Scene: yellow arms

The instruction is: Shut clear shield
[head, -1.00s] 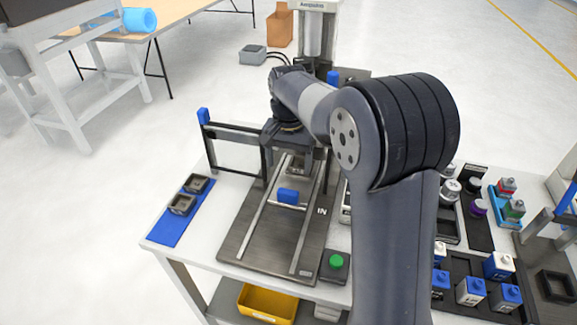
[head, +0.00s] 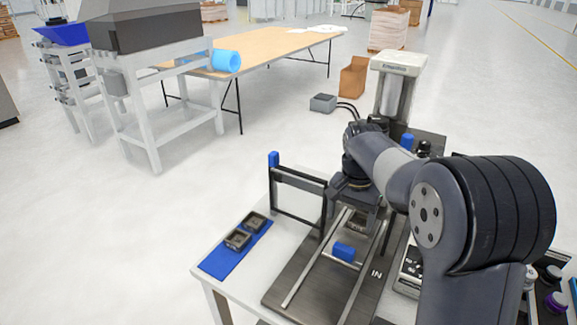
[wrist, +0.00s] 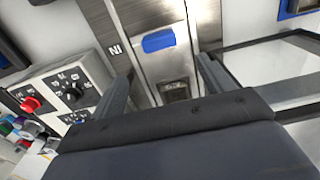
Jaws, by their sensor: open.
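The clear shield (head: 299,207) is a dark-framed see-through panel with a blue handle (head: 273,159) on its upper left end. It stands swung out to the left of the press fixture. In the wrist view the shield's dark frame (wrist: 262,42) crosses the right side. My gripper (wrist: 166,68) is open with nothing between its fingers. It hangs over the back of the fixture's slide, near the shield's right end and away from the blue handle. My arm partly hides the press and its slide in the head view.
The slide has two rails and a blue block (head: 344,252). A blue mat (head: 222,262) with two small dark trays lies left. The press column (head: 397,90) stands behind. A control box with a red button (wrist: 31,104) is beside the fixture. Floor left of the table is clear.

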